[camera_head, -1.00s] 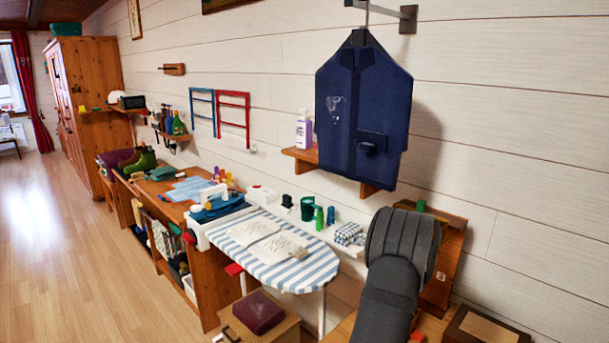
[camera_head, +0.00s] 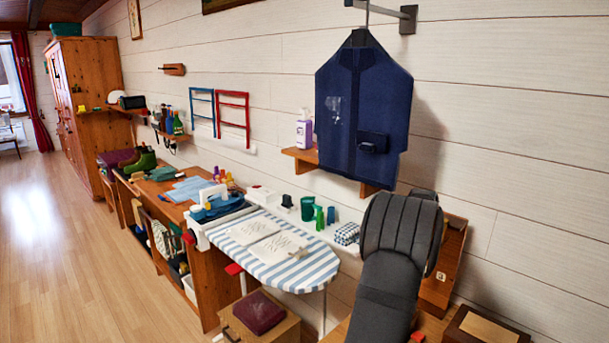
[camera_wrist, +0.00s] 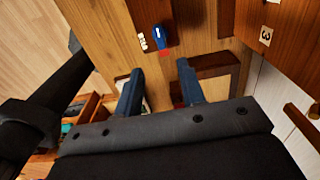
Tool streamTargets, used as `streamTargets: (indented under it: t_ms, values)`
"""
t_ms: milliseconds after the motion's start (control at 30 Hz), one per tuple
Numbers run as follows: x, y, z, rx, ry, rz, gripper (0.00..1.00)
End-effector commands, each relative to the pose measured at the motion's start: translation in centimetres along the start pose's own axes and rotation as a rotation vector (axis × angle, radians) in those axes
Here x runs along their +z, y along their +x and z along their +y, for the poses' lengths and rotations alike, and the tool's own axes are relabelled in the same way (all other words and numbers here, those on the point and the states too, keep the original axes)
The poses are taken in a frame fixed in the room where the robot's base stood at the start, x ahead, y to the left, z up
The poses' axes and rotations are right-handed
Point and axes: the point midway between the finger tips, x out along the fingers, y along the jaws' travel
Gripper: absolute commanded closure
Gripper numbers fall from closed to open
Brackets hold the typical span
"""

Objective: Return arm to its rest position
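My dark grey arm (camera_head: 385,290) rises from the bottom of the head view, right of the striped ironing board. It is bent, with its upper part in front of the wall and the wooden stand. My gripper is not clearly seen there. In the wrist view my gripper (camera_wrist: 160,84) has its two blue-grey fingers spread well apart. Nothing is held between them. Wooden surfaces lie beyond the fingertips.
The striped ironing board (camera_head: 318,265) with a white cloth (camera_head: 262,240) stands left of my arm. A navy vest (camera_head: 340,120) hangs above. A wooden box (camera_head: 480,328) is at lower right. A small blue object (camera_wrist: 159,36) lies on wood beyond my fingers.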

Motion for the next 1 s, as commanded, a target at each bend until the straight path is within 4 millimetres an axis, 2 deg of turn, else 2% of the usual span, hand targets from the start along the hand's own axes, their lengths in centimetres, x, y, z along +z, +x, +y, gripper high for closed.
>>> streamTargets:
  t_ms: [33,267,1000]
  values:
    - [0.0,-1.1,-0.1,-0.004,0.0,-0.001,0.64]
    - [0.0,-5.7,0.0,-0.004,0.0,-0.001,0.64]
    - [0.0,9.5,0.1,0.005,0.0,0.001,0.64]
